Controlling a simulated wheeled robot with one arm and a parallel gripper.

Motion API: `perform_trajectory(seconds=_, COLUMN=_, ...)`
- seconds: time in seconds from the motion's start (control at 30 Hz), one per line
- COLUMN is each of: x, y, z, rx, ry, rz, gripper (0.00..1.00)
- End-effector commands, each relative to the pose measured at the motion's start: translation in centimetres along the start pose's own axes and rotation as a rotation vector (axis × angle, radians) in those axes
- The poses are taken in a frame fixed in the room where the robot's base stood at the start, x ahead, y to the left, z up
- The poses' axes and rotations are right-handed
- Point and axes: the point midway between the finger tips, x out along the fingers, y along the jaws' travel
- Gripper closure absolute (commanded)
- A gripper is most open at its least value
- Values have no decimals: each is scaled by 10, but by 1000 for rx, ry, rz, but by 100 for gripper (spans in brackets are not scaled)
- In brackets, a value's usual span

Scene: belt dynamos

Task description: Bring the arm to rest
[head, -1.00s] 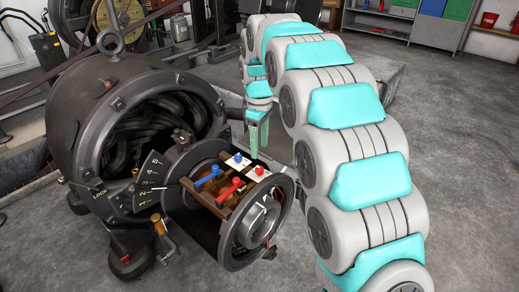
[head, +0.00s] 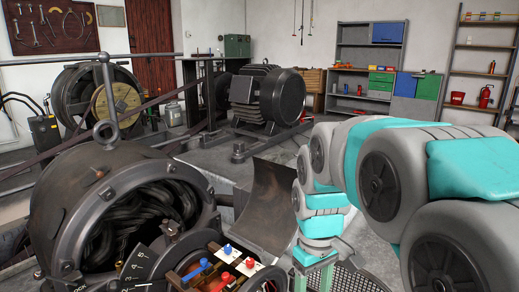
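My arm (head: 385,190), grey with turquoise pads, fills the right side of the head view and bends down towards the lower middle. My gripper (head: 313,279) hangs at the bottom edge, pointing down, to the right of the dynamo. Its two green fingers stand apart with nothing seen between them; their tips are cut off by the frame edge. The dynamo (head: 75,190) is a large dark round housing at the lower left. Its terminal board (head: 215,268) carries blue and red knobs and is partly cut off below. The gripper appears apart from the board.
A curved metal plate (head: 268,205) stands behind the gripper, and a floor grating (head: 358,280) lies to its right. Other machines (head: 285,98) stand further back. Shelves (head: 368,62) line the back wall. A rail (head: 160,105) crosses the left side.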

Motion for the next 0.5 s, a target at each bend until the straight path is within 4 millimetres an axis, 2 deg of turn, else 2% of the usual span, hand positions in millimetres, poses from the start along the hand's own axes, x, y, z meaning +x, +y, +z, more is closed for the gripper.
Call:
perform_trajectory(seconds=0.03, x=2, y=-3, z=21, rx=44, ry=-4, rz=-3, gripper=38)
perform_trajectory(seconds=0.3, x=32, y=-25, z=117, rx=289, ry=-37, rz=-20, gripper=38)
perform_trajectory(seconds=0.5, x=55, y=-43, z=169, rx=431, ry=-53, rz=-26, gripper=38)
